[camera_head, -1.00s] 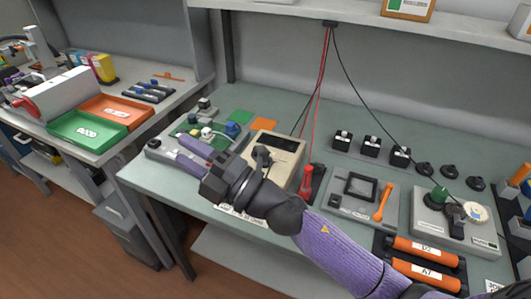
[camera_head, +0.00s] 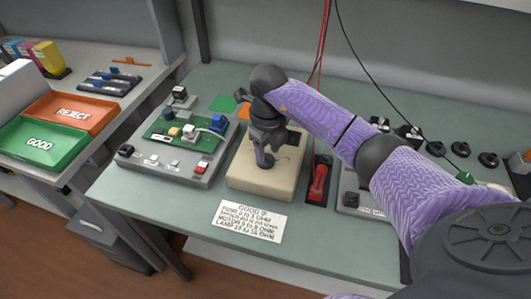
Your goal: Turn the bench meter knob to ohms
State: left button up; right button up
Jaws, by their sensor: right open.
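The bench meter (camera_head: 240,173) is a beige box on the grey-green bench, near the middle of the view. My left gripper is not in view.
A grey test board (camera_head: 165,170) with a green circuit sits left of the meter. A red probe (camera_head: 319,180) in a black holder stands close on its right. A printed card (camera_head: 250,222) lies in front. Green (camera_head: 40,142) and red (camera_head: 73,110) trays are at far left.

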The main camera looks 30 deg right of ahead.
jog(key=shift+f, duration=0.55)
grip_shut()
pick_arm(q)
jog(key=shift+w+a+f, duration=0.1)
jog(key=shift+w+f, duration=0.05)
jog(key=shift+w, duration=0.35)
